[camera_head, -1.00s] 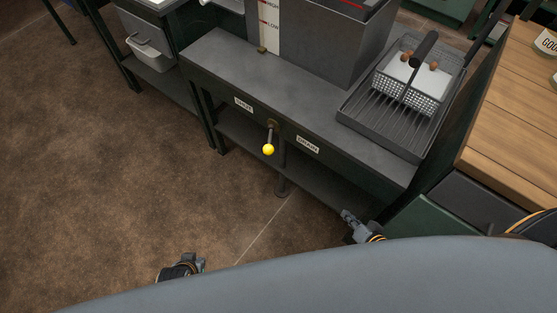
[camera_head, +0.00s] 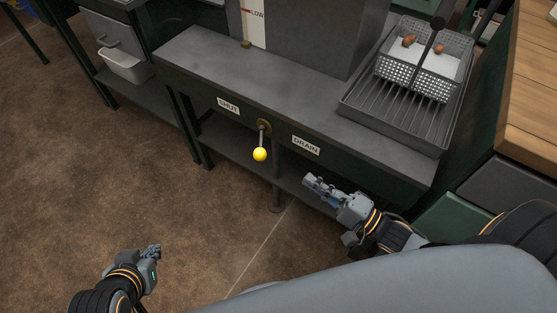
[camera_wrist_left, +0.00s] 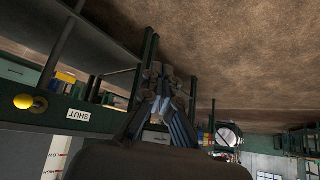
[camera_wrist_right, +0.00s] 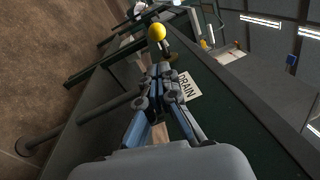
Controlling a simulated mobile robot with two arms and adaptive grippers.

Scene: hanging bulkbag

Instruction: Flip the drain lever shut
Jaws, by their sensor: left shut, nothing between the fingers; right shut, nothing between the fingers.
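The drain lever, with a yellow ball knob (camera_head: 260,154), hangs down and slightly toward the viewer from its pivot on the dark front panel. It sits between the SHUT label (camera_head: 228,106) on the left and the DRAIN label (camera_head: 306,146) on the right. My right gripper (camera_head: 309,181) is shut and empty, below the DRAIN label and apart from the knob. In the right wrist view the knob (camera_wrist_right: 156,32) shows just beyond the fingertips. My left gripper (camera_head: 154,252) is shut and empty over the floor, well away from the lever. The left wrist view shows the knob (camera_wrist_left: 23,101) at far left.
A wire basket (camera_head: 424,70) with brown eggs stands on a ribbed drain tray (camera_head: 392,118) on the bench top. A lower shelf (camera_head: 236,146) and legs lie under the panel. A wooden counter (camera_head: 530,110) is at the right. Open floor lies at the left.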

